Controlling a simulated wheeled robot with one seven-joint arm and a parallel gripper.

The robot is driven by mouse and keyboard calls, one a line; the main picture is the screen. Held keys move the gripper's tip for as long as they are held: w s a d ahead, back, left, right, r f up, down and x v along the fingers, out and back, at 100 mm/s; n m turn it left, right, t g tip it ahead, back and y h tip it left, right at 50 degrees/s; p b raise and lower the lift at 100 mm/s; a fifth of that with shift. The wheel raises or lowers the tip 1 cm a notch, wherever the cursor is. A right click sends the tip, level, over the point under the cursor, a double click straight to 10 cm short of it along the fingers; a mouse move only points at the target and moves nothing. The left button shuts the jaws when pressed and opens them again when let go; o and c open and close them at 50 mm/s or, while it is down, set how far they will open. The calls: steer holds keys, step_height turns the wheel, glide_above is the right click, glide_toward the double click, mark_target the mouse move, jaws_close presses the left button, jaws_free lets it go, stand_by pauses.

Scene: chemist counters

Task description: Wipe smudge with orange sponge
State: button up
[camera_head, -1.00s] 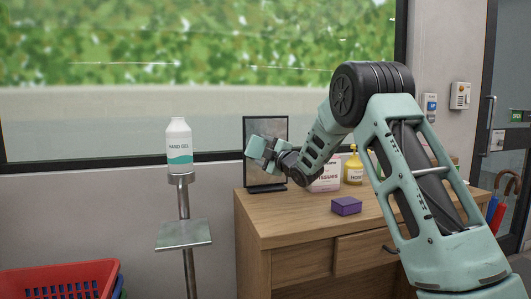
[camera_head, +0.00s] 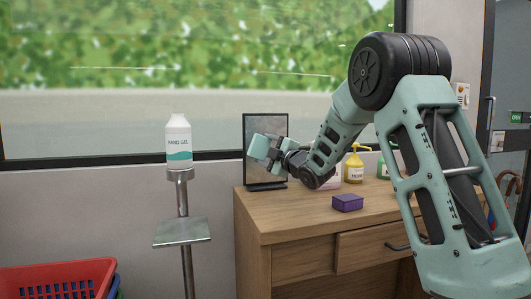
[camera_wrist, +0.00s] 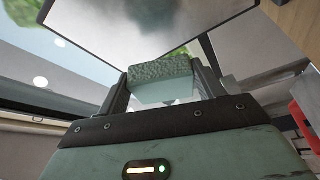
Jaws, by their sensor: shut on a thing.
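My gripper (camera_head: 266,150) is shut on a sponge (camera_wrist: 160,82), which looks pale teal with a rough grey-green face, not orange. In the wrist view the sponge sits between both fingers, close to a dark-framed mirror-like panel (camera_wrist: 150,22). A dark, cloudy smudge shows on the panel. In the head view the upright panel (camera_head: 281,128) stands on the wooden counter (camera_head: 290,215), and my gripper covers its middle. I cannot tell whether the sponge touches it. No orange sponge is visible.
A purple block (camera_head: 347,203) lies on the counter. A yellow pump bottle (camera_head: 354,168) and a tissue box stand behind my arm. A hand gel bottle (camera_head: 179,142) is on a metal stand to the left. A red basket (camera_head: 60,278) is at lower left.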

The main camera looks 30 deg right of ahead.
steer(key=shift+s+a+f+b, duration=0.1)
steer(key=shift+s+a+b, duration=0.05)
steer(key=shift+s+b, duration=0.35)
steer(key=shift+s+a+f+b, duration=0.1)
steer(key=shift+s+b, duration=0.25)
steer(key=shift+s, duration=0.1)
steer(key=shift+s+a+r, duration=0.15)
steer(key=shift+s+r, duration=0.05)
steer(key=shift+s, duration=0.3)
